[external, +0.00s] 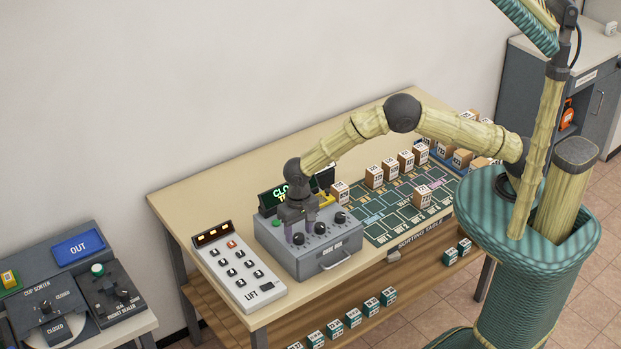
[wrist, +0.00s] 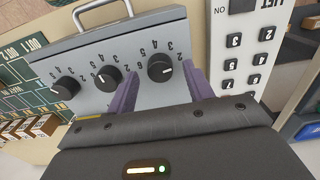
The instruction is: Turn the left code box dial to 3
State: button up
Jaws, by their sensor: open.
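The grey code box (external: 318,262) stands on the table with several black dials on its sloped top. The left dial (external: 298,239) is the rightmost dial in the wrist view (wrist: 160,68), which sees the box upside down. Its white pointer mark shows, but I cannot tell which number it points at. My gripper (external: 299,231) is above the box at this dial. In the wrist view its purple fingers (wrist: 160,76) are open, one on each side of the dial, with gaps. I cannot tell whether the fingertips reach down to its height.
A white lift keypad (external: 238,265) lies left of the box. A green-lit sign (external: 281,194) stands behind it. The sorting mat (external: 385,225) with several small boxes is to the right. The middle dial (wrist: 108,78) is close to one finger. The box has a front handle (external: 335,262).

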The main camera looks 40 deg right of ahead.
jog(key=shift+f, duration=0.7)
jog(key=c, duration=1)
jog(key=shift+n+b, duration=0.3)
jog(key=n+b, duration=0.2)
jog(key=n, duration=0.1)
jog(key=shift+n+b, duration=0.8)
jog(key=shift+n, duration=1.3)
